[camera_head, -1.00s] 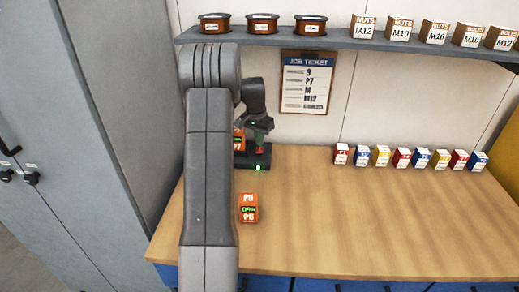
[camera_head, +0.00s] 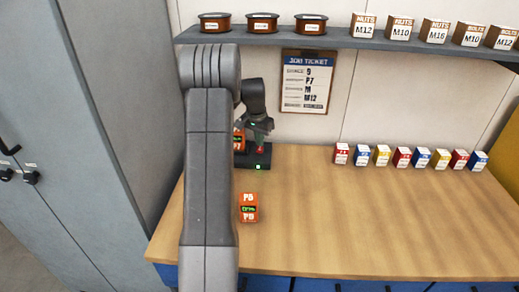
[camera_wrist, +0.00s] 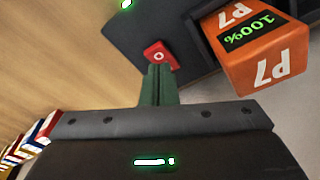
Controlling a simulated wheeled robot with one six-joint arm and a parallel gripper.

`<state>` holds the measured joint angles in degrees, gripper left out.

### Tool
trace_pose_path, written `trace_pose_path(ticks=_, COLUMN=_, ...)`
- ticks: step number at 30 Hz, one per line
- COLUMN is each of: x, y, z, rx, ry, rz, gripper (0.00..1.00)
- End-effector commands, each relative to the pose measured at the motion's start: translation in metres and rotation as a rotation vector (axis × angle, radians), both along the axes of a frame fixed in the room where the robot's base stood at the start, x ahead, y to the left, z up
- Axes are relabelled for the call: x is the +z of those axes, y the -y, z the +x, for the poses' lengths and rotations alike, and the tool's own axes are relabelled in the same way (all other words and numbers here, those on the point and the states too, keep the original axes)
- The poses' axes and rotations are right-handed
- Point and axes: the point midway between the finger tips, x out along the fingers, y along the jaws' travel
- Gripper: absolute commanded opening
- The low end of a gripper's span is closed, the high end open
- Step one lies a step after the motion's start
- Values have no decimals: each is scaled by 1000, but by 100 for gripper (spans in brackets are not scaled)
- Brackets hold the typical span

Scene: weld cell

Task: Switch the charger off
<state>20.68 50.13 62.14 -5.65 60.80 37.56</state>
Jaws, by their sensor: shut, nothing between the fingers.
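The charger (camera_head: 262,160) is a dark box at the back left of the bench, with a lit green light on its front. Its red rocker switch (camera_wrist: 160,53) carries a white ring mark in the wrist view. The orange P7 battery (camera_wrist: 262,55) sits in the charger and its display reads 100%. My gripper (camera_wrist: 158,72) is shut and empty, its green fingers ending right at the switch's edge. I cannot tell whether they touch it. In the head view my arm hides the charger's left part.
An orange P5 battery (camera_head: 249,208) lies on the bench in front of the charger. Several small coloured boxes (camera_head: 402,157) stand along the back right. A job ticket (camera_head: 305,82) hangs below the shelf (camera_head: 340,40). The bench's middle and right are clear.

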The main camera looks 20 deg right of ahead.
Motion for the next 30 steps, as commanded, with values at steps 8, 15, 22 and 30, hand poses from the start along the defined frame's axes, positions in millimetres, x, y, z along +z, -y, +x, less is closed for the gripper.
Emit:
trace_pose_path(ticks=8, x=-5, y=0, z=0, rx=0, ry=0, rz=0, gripper=0)
trace_pose_path(ticks=15, x=-9, y=0, z=0, rx=0, ry=0, rz=0, gripper=0)
trace_pose_path(ticks=22, x=-12, y=0, z=0, rx=0, ry=0, rz=0, gripper=0)
trace_pose_path(ticks=30, x=-16, y=0, z=0, rx=0, ry=0, rz=0, gripper=0)
